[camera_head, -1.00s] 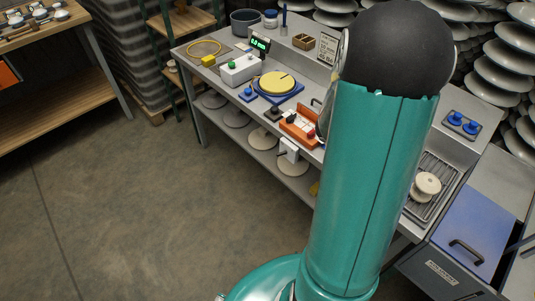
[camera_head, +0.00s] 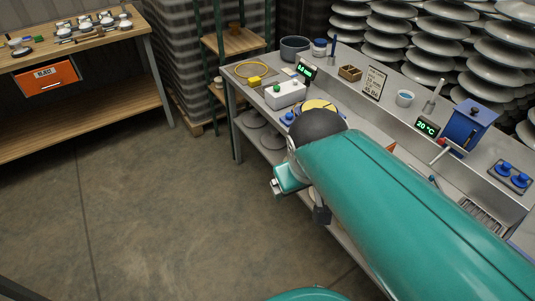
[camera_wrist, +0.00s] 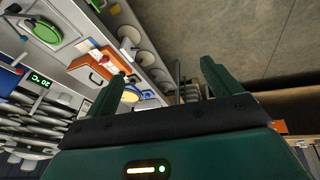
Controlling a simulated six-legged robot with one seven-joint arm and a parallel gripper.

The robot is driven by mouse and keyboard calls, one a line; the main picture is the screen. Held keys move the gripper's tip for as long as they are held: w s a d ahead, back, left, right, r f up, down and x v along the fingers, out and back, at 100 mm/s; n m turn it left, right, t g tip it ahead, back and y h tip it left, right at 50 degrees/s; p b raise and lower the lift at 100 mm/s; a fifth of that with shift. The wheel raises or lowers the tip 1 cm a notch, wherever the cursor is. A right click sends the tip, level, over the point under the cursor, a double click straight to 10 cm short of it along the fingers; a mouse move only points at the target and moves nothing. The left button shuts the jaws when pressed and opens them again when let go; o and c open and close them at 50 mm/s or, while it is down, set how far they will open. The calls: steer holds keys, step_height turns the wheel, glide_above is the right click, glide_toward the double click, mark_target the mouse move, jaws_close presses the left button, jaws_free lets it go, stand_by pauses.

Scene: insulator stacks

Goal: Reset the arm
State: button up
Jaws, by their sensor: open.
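My arm is teal and reaches across the head view from the lower right, over the near side of the grey workbench (camera_head: 243,112). Its dark round joint covers part of the yellow disc (camera_head: 318,105) on the bench. My gripper (camera_wrist: 165,78) shows in the wrist view with its two green fingers wide apart. Nothing is between the fingers. In the wrist view the bench, tilted, lies behind the left finger and the floor lies to the upper right. In the head view I cannot make out the fingers.
The bench carries a white box (camera_head: 286,94), a dark pot (camera_head: 295,48), a cup (camera_head: 404,98) and a blue box (camera_head: 468,125). A wooden table (camera_head: 85,45) with an orange bin (camera_head: 47,77) stands left. Insulator stacks (camera_head: 385,40) stand behind. The floor (camera_head: 150,210) is clear.

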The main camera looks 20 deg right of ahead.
steer(key=shift+t+y, duration=0.8)
steer(key=shift+y, duration=0.1)
steer(key=a, duration=0.1)
steer(key=a+r, duration=0.1)
steer(key=a, duration=0.1)
steer(key=a+r, duration=0.1)
steer(key=a, duration=0.1)
steer(key=shift+s+r, duration=0.2)
steer(key=shift+s, duration=0.05)
steer(key=shift+d, duration=0.1)
